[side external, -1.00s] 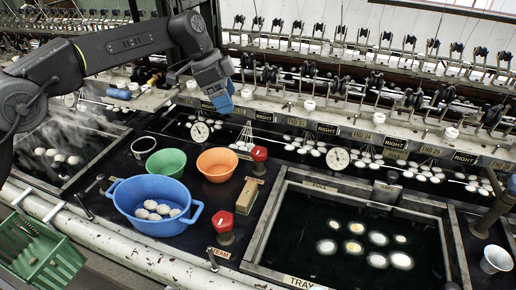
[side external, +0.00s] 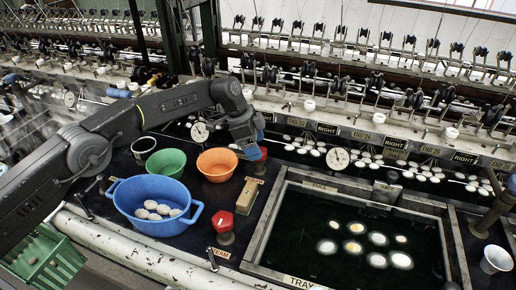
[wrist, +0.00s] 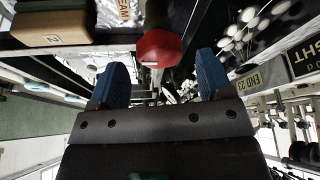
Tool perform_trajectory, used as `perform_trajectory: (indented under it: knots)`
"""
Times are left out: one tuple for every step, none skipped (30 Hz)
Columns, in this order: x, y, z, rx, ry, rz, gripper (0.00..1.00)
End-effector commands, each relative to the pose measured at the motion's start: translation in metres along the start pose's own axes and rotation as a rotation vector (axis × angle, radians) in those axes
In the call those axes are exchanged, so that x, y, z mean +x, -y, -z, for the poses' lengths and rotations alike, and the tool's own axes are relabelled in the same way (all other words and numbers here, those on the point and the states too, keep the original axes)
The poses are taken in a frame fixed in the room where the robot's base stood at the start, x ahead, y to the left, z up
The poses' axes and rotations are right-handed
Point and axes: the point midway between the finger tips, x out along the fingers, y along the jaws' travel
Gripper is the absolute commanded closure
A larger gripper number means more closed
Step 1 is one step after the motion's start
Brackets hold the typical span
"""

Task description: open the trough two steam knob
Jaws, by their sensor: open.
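Two red steam knobs show in the side view. The far one (side external: 264,153) is beside the orange bowl, partly hidden by my gripper (side external: 257,138). The near one (side external: 222,221) stands by a STEAM label (side external: 220,254). In the wrist view a red knob (wrist: 159,47) lies ahead of the gap between the blue fingers of my gripper (wrist: 160,68). The fingers are apart and empty, one to each side of it; I cannot tell if either touches it. Part of a steam label (wrist: 125,10) shows beside it.
An orange bowl (side external: 216,165), a green bowl (side external: 166,162) and a blue basin (side external: 150,225) with cocoons stand left of the knobs. A tan block (side external: 249,195) is between the knobs. A dark water trough (side external: 262,240) lies right; the reeling machinery is behind.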

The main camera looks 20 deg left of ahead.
Motion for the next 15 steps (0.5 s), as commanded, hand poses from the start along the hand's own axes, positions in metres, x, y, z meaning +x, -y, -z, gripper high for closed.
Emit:
perform_trajectory:
  knots:
    - [0.007,0.000,0.000,0.001,0.000,0.000,0.27]
    - [0.009,0.000,0.000,0.001,0.000,0.000,0.27]
    - [0.013,0.000,0.000,0.001,0.000,0.000,0.27]
    - [0.015,0.000,0.000,0.001,0.000,0.000,0.27]
    - [0.016,0.000,0.000,0.001,0.000,0.000,0.27]
    - [0.018,0.000,0.000,0.000,0.000,0.000,0.27]
    - [0.019,0.000,0.000,0.000,0.000,0.000,0.27]
    - [0.019,0.000,0.000,0.000,0.000,0.000,0.27]
    - [0.020,0.000,0.000,0.000,0.000,0.000,0.27]
    - [0.020,0.000,0.000,0.000,0.000,0.000,0.27]
    - [0.020,0.000,0.000,0.000,0.000,0.000,0.27]
    - [0.020,0.000,0.000,0.000,0.000,0.000,0.27]
    - [0.020,0.000,0.000,0.000,0.000,0.000,0.27]
    - [0.020,0.000,0.000,0.000,0.000,0.000,0.27]
    - [0.020,0.000,0.000,0.000,0.000,0.000,0.27]
